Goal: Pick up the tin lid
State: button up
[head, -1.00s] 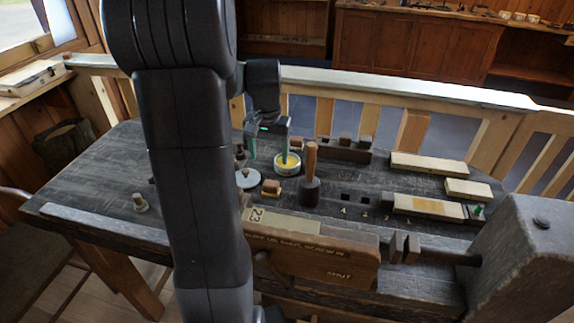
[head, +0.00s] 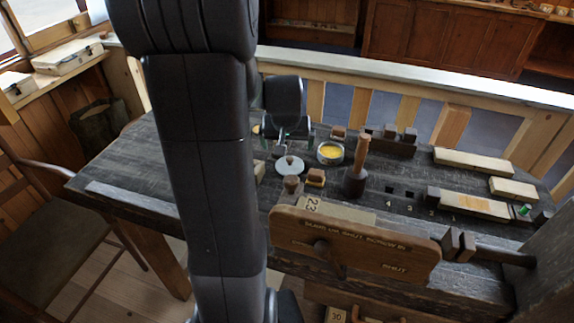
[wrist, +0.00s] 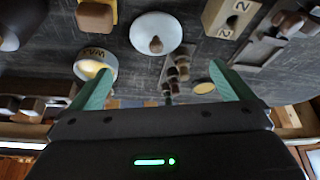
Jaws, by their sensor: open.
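The tin lid appears to be the pale grey disc with a small brown knob (head: 289,168); it lies flat on the dark bench, left of the open tin of yellow wax (head: 330,153). In the wrist view the lid (wrist: 150,24) is at top centre, and the tin marked WAX (wrist: 96,66) is beside the left finger. My gripper (head: 288,136) is open and empty, with green fingers spread; in the head view it appears just beyond the lid. In the wrist view the gripper (wrist: 163,84) shows nothing held, and the lid lies outside the fingers.
A dark mallet with a wooden handle (head: 357,172) stands right of the tin. A small wooden block (head: 316,178) sits near the lid's front. Small turned pieces (wrist: 176,70) and a yellowish disc (wrist: 203,88) lie near the fingers. A large wooden vise jaw (head: 350,248) edges the front.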

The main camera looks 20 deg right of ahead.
aim_at(290, 158)
jog(key=x, duration=0.5)
jog(key=shift+w+f, duration=0.1)
jog(key=shift+f, duration=0.25)
jog(key=shift+d+p+x, duration=0.15)
jog(key=shift+p+x, duration=0.05)
jog(key=shift+x, duration=1.05)
jog(key=shift+d+p+x, duration=0.2)
jog(key=shift+x, duration=1.1)
jog(key=shift+r, duration=0.1)
jog(key=c, duration=0.9)
